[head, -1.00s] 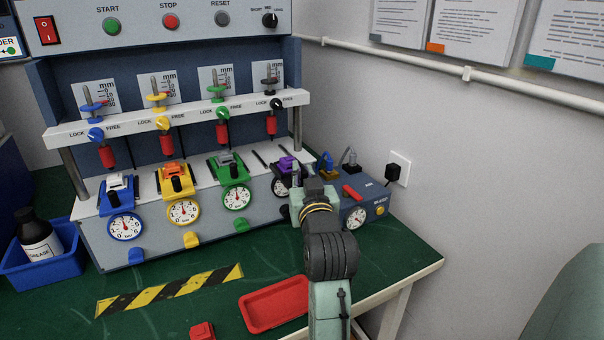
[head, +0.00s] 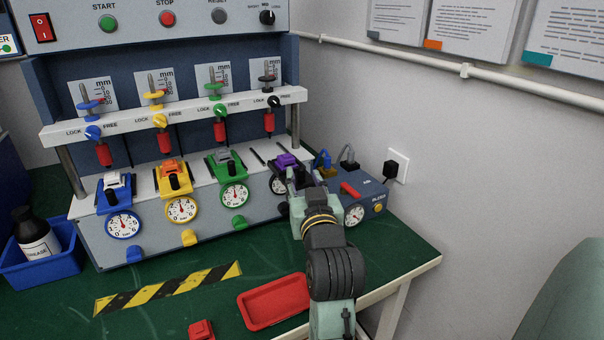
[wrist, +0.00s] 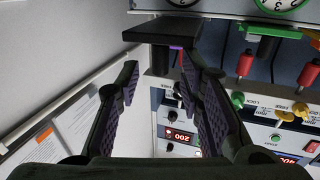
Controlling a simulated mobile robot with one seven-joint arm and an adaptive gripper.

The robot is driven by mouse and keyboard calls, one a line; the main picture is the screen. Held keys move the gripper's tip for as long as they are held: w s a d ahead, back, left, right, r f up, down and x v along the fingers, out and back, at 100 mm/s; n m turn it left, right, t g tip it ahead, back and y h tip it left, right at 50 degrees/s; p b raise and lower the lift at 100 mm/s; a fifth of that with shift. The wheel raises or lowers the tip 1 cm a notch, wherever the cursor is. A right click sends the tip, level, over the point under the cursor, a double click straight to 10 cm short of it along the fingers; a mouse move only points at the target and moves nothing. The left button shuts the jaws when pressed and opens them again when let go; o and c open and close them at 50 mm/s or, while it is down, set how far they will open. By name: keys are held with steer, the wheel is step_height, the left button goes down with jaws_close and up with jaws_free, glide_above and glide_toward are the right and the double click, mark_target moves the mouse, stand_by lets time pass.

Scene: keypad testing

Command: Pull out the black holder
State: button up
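The black holder (wrist: 170,28) appears at the top of the wrist view as a dark slab with a dark block under it and a purple edge. In the head view its purple keypad piece (head: 286,160) shows at the rightmost station, while my gripper hides most of the holder. My gripper (wrist: 158,68) is open, with one finger on each side of the dark block; gaps seem to remain, and contact cannot be told. In the head view my gripper (head: 301,178) is in front of that station.
Blue (head: 115,190), yellow (head: 175,178) and green (head: 226,163) holders sit to the left. A blue-grey box (head: 362,195) with a red handle stands close on the right. A red tray (head: 274,302) lies on the green table, which has free room at the front.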

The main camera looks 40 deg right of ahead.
steer(key=v, duration=0.3)
steer(key=shift+s+a, duration=0.15)
steer(key=shift+s, duration=0.15)
steer(key=shift+w+a, duration=0.1)
